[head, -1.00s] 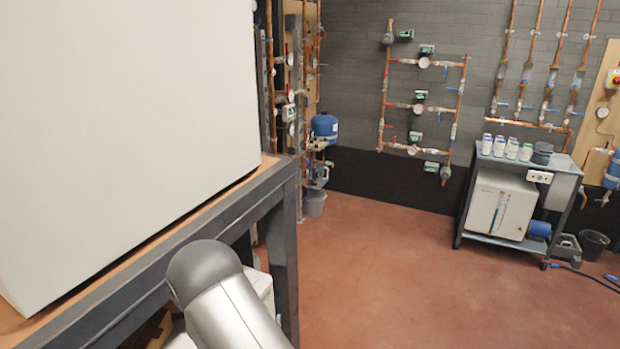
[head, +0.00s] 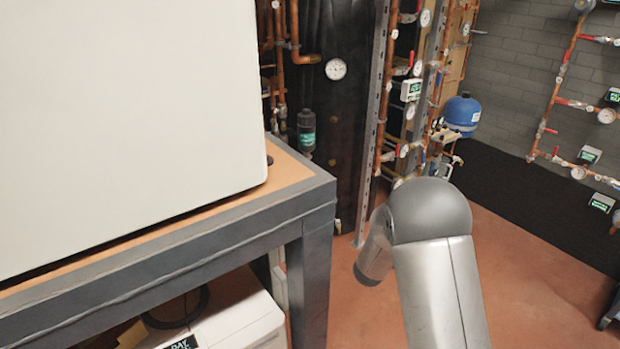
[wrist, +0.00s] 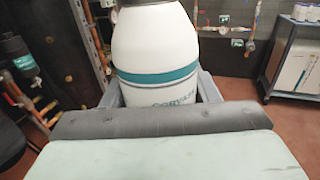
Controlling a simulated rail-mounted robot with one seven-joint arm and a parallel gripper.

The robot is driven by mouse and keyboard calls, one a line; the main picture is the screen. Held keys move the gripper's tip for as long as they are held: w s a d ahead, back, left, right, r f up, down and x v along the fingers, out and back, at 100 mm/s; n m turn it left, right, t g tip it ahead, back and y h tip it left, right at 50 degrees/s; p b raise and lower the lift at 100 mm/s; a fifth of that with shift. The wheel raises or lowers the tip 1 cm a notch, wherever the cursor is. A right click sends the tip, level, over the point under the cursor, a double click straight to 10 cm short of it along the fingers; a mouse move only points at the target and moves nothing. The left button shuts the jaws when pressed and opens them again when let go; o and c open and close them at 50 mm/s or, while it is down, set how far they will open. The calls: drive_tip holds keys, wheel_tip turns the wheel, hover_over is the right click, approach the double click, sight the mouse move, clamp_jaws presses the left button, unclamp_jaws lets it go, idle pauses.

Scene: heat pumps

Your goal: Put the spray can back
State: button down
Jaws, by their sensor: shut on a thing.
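The spray can (wrist: 158,55) is white with a teal band and fills the upper middle of the wrist view. My gripper (wrist: 160,95) is shut on it, with a grey finger at each side of the can. The can's top and lower end are cut off or hidden by the gripper body. In the head view my arm shows at the lower right, but the gripper and can do not show there.
A workbench (head: 190,243) with a large white box (head: 125,120) on it stands at the left. Pipes and gauges (head: 336,69) line the wall behind. A blue tank (head: 461,116) hangs farther right. Red floor is open at the lower right. A cart (wrist: 290,62) shows in the wrist view.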

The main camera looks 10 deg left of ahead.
drive_tip(key=w+a+r+n+y+b, duration=0.1)
drive_tip(key=w+a+r+n+y, duration=0.15)
drive_tip(key=r, duration=0.85)
drive_tip(key=w+a+r+n+t+y+b, duration=0.15)
drive_tip(key=a+r+y, duration=0.25)
drive_tip(key=r, duration=0.6)
drive_tip(key=w+a+r+n+y+b, duration=0.1)
drive_tip(key=a+r+n+y+b, duration=0.15)
drive_tip(key=r, duration=0.85)
drive_tip(key=s+a+r+n+g+y, duration=0.25)
drive_tip(key=s+r+y, duration=0.35)
drive_tip(key=r, duration=0.7)
drive_tip(key=s+a+t+h+p, duration=0.1)
drive_tip(key=s+a+p, duration=1.1)
drive_tip(key=s+a, duration=0.15)
wheel_tip(320, 180, down, 7)
drive_tip(key=s, duration=0.1)
drive_tip(key=shift+s+p, duration=0.25)
drive_tip(key=shift+p, duration=0.15)
drive_tip(key=shift+f, duration=0.1)
